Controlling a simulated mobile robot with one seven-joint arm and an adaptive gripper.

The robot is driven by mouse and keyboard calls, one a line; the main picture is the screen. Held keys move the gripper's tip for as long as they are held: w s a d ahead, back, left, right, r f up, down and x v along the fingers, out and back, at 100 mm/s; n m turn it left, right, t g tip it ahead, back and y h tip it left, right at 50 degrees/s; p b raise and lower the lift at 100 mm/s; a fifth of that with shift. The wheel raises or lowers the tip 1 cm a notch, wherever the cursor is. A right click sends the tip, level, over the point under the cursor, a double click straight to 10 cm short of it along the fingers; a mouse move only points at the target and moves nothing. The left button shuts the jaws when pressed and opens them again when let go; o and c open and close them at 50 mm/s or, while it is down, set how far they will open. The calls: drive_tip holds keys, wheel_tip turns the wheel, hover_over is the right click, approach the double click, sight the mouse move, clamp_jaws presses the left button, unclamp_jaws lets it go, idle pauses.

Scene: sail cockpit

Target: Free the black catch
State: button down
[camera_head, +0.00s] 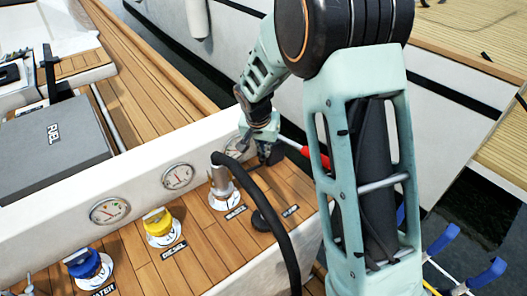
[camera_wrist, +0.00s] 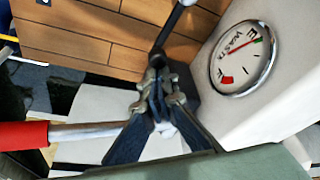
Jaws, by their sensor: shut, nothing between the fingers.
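A black part that looks like the catch shows in the wrist view as a dark rod with a rounded end (camera_wrist: 178,22), running down to my fingertips. My gripper (camera_wrist: 160,78) is shut, its fingertips together at the lower end of this rod; I cannot tell whether they touch it. A lever with a red grip (camera_wrist: 22,135) and metal shaft (camera_wrist: 85,132) runs in from the left behind my fingers. In the head view my gripper (camera_head: 266,150) is low by the white wall, and the red grip (camera_head: 316,157) is right of it. The lever's joint is hidden.
A metal nozzle (camera_head: 221,180) stands in a deck fitting; its thick black hose (camera_head: 284,236) arches close to my gripper. A yellow cap (camera_head: 157,222) and blue cap (camera_head: 84,263) sit left. A waste gauge (camera_wrist: 243,58) is on the wall beside my gripper.

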drive_tip(key=s+m+g+h+b, duration=0.2)
drive_tip(key=s+m+g+b, duration=0.1)
drive_tip(key=s+m, duration=0.6)
drive_tip(key=m+b, duration=0.1)
drive_tip(key=m, duration=0.3)
drive_tip(key=shift+s+m+g+h+b, duration=0.2)
drive_tip(key=shift+m+g+h+b, duration=0.1)
drive_tip(key=shift+m+b, duration=0.1)
drive_tip(key=shift+s, duration=0.1)
drive_tip(key=shift+s+d, duration=0.5)
drive_tip(key=shift+r, duration=0.1)
